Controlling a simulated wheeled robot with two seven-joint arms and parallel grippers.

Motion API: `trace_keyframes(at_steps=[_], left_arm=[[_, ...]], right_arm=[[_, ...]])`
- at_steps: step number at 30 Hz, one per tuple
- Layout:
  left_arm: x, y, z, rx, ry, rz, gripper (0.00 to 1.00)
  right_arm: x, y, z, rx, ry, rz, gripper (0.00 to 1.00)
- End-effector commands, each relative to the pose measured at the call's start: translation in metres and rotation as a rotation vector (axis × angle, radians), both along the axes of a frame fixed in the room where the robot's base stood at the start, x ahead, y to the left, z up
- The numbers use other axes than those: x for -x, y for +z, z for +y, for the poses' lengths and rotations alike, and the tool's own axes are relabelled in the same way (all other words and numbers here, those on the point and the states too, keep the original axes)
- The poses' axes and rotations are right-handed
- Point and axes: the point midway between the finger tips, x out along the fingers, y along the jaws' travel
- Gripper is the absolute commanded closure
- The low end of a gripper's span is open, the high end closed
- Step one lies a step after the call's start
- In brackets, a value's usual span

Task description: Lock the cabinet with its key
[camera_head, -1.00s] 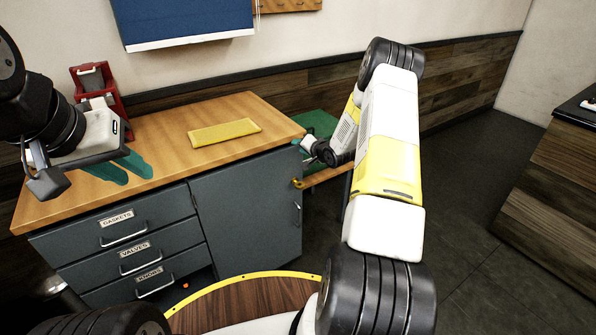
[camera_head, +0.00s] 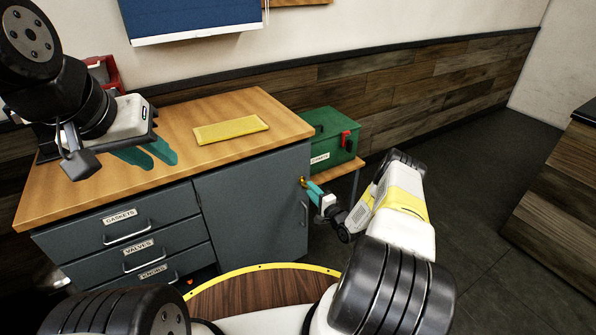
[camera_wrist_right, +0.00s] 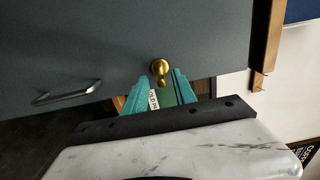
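The grey cabinet door (camera_head: 252,205) is closed, below the right end of the wooden worktop. A small brass key (camera_head: 301,182) sits at the door's upper right edge. It also shows in the right wrist view (camera_wrist_right: 160,70), against the grey door. My right gripper (camera_head: 312,188) is at the key. In the right wrist view its teal fingers (camera_wrist_right: 161,73) are open, one on each side of the key with gaps. I cannot tell how far they reach past it. My left gripper (camera_head: 161,164) is open and empty above the worktop's left part.
A yellow mat (camera_head: 231,130) lies on the worktop (camera_head: 265,105). A green toolbox (camera_head: 328,138) stands on a low shelf right of the cabinet. The door handle (camera_head: 305,213) is below the key. Labelled drawers (camera_head: 120,225) are at the left.

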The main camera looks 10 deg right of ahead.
Motion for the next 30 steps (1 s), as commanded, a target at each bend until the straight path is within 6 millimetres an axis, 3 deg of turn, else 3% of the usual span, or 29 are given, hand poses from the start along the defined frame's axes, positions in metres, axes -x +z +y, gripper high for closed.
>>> trace_keyframes(at_steps=[7,17,18,23,30], left_arm=[[0.000,0.000,0.000,0.000,0.000,0.000,0.71],[0.000,0.000,0.000,0.000,0.000,0.000,0.71],[0.000,0.000,0.000,0.000,0.000,0.000,0.71],[0.000,0.000,0.000,0.000,0.000,0.000,0.71],[0.000,0.000,0.000,0.000,0.000,0.000,0.71]], right_arm=[[-0.031,0.000,0.011,0.002,0.000,-0.001,0.67],[-0.036,0.000,0.013,0.001,0.000,0.001,0.67],[-0.036,0.000,0.013,0.001,0.000,0.001,0.69],[-0.036,0.000,0.013,0.001,-0.001,0.001,1.00],[-0.036,0.001,0.013,0.003,0.000,0.000,1.00]])
